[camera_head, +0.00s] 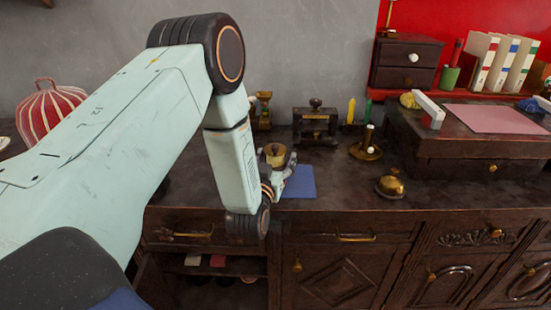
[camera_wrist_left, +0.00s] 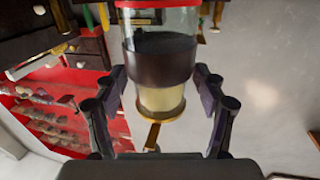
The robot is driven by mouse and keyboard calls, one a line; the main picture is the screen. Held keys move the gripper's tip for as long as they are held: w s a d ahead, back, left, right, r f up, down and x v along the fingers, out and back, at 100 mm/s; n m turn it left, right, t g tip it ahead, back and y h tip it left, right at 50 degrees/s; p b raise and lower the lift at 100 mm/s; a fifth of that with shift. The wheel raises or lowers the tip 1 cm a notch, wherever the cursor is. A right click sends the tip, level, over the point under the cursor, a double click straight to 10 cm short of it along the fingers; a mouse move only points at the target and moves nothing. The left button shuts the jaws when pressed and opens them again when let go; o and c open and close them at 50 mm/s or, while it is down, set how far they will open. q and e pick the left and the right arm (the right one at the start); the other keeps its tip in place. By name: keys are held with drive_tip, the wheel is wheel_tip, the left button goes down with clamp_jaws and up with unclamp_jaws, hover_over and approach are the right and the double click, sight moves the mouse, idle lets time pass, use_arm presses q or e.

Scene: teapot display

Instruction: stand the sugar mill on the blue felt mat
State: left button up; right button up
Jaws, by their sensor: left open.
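The sugar mill (camera_head: 275,153) shows its brass top just above my left gripper (camera_head: 280,175) in the head view; its lower part is hidden. In the left wrist view the mill (camera_wrist_left: 160,62) appears upside down, with a clear body, dark band, pale section and brass cap. It is between the two fingers of my left gripper (camera_wrist_left: 158,76), which are open with narrow gaps beside it. The blue felt mat (camera_head: 301,182) lies right beside the gripper, partly covered by it. I cannot tell whether the mill's base is on the mat. My right gripper is not in view.
Behind the mat stand a brass mill (camera_head: 264,108) and a dark box-shaped mill (camera_head: 315,124). A brass candle holder (camera_head: 366,149) and a brass bell (camera_head: 390,184) are to the right. The counter's front edge is close to the gripper.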

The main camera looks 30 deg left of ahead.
use_arm(q)
drive_tip(key=shift+r, duration=0.15)
drive_tip(key=shift+s+d, duration=0.1)
drive_tip(key=shift+s, duration=0.15)
drive_tip(key=p+v, duration=0.2)
drive_tip(key=v, duration=1)
drive_tip(key=s+d+f+m+g+h, duration=0.1)
drive_tip(key=s+d+f+g+h, duration=0.1)
drive_tip(key=s+f+g, duration=0.35)
drive_tip(key=s+d+f+m+g+h, duration=0.1)
drive_tip(key=s+d+f+g+h, duration=0.15)
drive_tip(key=f, duration=0.65)
drive_tip(key=s+d+f+g, duration=0.1)
drive_tip(key=s+f+g, duration=0.1)
drive_tip(key=s, duration=0.4)
drive_tip(key=s+d+f+m+g+h, duration=0.1)
drive_tip(key=s+d+f+g, duration=0.1)
drive_tip(key=s+g, duration=0.2)
drive_tip(key=s+d+f+g, duration=0.1)
drive_tip(key=s+f+g, duration=0.1)
drive_tip(key=s, duration=0.8)
drive_tip(key=shift+s+d+f+g, duration=0.25)
drive_tip(key=shift+d+f+g, duration=0.15)
drive_tip(key=shift+g, duration=0.1)
drive_tip(key=shift+c, duration=0.3)
